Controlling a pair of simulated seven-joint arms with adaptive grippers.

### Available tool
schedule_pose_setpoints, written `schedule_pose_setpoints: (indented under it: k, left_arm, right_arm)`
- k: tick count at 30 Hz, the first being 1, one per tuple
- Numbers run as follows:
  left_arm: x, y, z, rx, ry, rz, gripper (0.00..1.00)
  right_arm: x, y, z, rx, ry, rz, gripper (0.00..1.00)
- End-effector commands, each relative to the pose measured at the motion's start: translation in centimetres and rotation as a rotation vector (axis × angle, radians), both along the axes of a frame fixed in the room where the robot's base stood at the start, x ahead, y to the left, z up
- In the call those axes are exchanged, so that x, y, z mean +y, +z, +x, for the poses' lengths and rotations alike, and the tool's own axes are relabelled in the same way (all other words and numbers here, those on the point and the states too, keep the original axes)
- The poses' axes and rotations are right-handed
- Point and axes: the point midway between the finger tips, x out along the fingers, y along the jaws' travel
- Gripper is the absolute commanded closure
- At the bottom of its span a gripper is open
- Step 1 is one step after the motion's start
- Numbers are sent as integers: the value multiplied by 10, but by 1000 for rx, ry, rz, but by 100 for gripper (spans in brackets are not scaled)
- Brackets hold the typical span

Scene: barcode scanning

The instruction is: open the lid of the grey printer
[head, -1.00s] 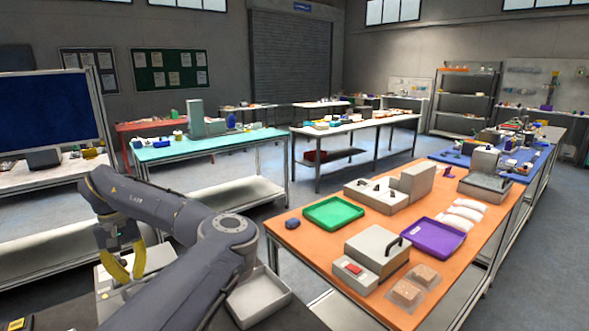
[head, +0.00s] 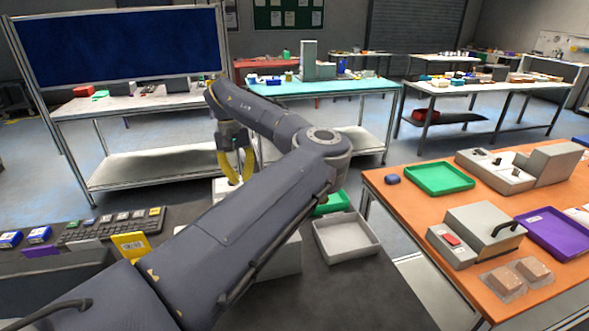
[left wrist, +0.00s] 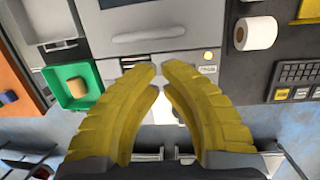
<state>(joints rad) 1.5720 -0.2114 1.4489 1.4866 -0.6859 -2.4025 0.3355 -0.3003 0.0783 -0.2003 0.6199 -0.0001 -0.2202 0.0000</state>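The grey printer (left wrist: 160,48) fills the top middle of the left wrist view, with a slot across its face and small buttons at its right. In the head view my left arm hides most of it; a pale grey part (head: 285,262) shows below the arm. I cannot tell how far its lid is raised. My left gripper (head: 242,183), with curved yellow fingers, hangs beside the printer. My right gripper is out of view.
A white paper roll (left wrist: 255,33) and a keyboard (left wrist: 297,82) lie right of the printer in the wrist view. A green tray (left wrist: 90,70) with a brown roll (left wrist: 77,87) is at left. A light grey tray (head: 345,238) sits right of my arm; an orange table (head: 395,215) stands beyond.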

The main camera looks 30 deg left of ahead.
Motion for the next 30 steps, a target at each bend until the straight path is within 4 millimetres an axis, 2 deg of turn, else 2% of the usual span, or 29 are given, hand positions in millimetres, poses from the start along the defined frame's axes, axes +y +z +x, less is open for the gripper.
schedule_pose_setpoints:
  k: [1,4,6,11,17,30]
  left_arm:
    - [4,13,7,-1,-10,-17,100]
    - [7,30,14,30,-22,-42,100]
    - [8,35,16,62,-26,-50,100]
    - [4,34,15,132,-16,-45,100]
    - [1,17,9,143,4,-41,100]
    - [-12,-42,-4,141,2,-40,100]
  right_arm:
    - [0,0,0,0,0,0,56]
    - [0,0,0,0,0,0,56]
    - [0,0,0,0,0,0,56]
    - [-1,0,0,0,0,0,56]
    - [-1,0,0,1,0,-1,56]
    - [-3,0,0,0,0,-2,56]
